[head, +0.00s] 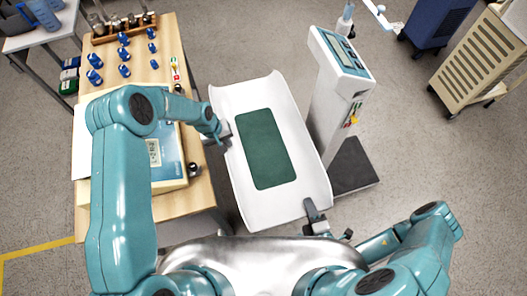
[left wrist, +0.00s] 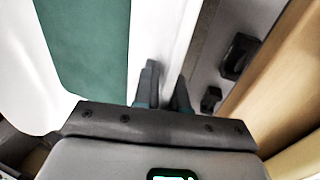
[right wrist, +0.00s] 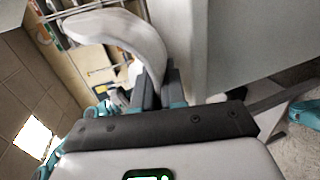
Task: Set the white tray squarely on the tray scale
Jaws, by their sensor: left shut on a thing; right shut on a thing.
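The white tray (head: 283,100) is a long, shallow tray with raised curved sides and a green mat (head: 263,150) in its middle. It is held in the air between the wooden table and a pillar. My left gripper (head: 222,134) is shut on its left rim; the rim runs between the fingers (left wrist: 165,88) in the left wrist view. My right gripper (head: 315,212) is shut on its near right end, also seen in the right wrist view (right wrist: 160,88). A pale blue device with a display (head: 154,153), apparently the tray scale, sits on the table, partly hidden by my left arm.
The wooden table (head: 150,206) also holds several blue-capped items (head: 95,76) and a rack (head: 125,27). A white pillar with a console (head: 340,55) and dark base (head: 353,168) stands just right of the tray. A beige cabinet (head: 478,62) stands far right.

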